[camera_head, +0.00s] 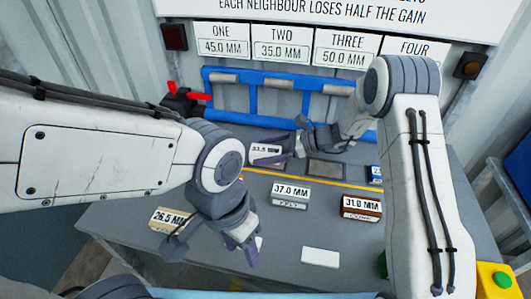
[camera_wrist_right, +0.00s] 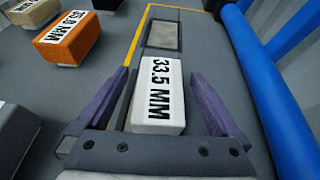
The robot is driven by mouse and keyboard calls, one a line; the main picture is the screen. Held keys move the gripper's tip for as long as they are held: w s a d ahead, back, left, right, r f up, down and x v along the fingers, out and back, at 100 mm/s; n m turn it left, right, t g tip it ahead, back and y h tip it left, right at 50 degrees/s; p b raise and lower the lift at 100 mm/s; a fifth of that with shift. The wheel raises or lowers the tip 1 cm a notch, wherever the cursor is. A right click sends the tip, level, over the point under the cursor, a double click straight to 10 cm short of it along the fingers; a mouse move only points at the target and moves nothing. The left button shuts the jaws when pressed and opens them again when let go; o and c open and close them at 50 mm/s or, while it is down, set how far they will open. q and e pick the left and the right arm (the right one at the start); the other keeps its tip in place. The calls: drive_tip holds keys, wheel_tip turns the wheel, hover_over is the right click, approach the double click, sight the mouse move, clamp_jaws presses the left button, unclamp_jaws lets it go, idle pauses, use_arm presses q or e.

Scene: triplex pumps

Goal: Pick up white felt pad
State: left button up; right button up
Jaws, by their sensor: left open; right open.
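A white block labelled 33.5 MM (camera_head: 266,149), which looks like the white felt pad, lies at the back of the grey table. In the right wrist view the white block (camera_wrist_right: 158,95) lies between the two purple fingers of my right gripper (camera_wrist_right: 160,76). The fingers are open, with a gap visible on either side of it. In the head view my right gripper (camera_head: 276,155) is at the block and partly covers it. My left gripper (camera_head: 215,248) is open and empty over the front left of the table, near the cream 26.5 MM block (camera_head: 165,217).
A grey 37.0 MM block (camera_head: 290,195) and a brown 31.0 MM block (camera_head: 361,207) stand mid-table. A plain white piece (camera_head: 320,257) lies in front. A blue block (camera_head: 375,173) is partly hidden. Blue rails (camera_head: 240,98) and a dark flat plate (camera_head: 327,168) are behind.

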drive_tip(key=c, duration=1.5)
drive_tip(key=shift+r, duration=0.1)
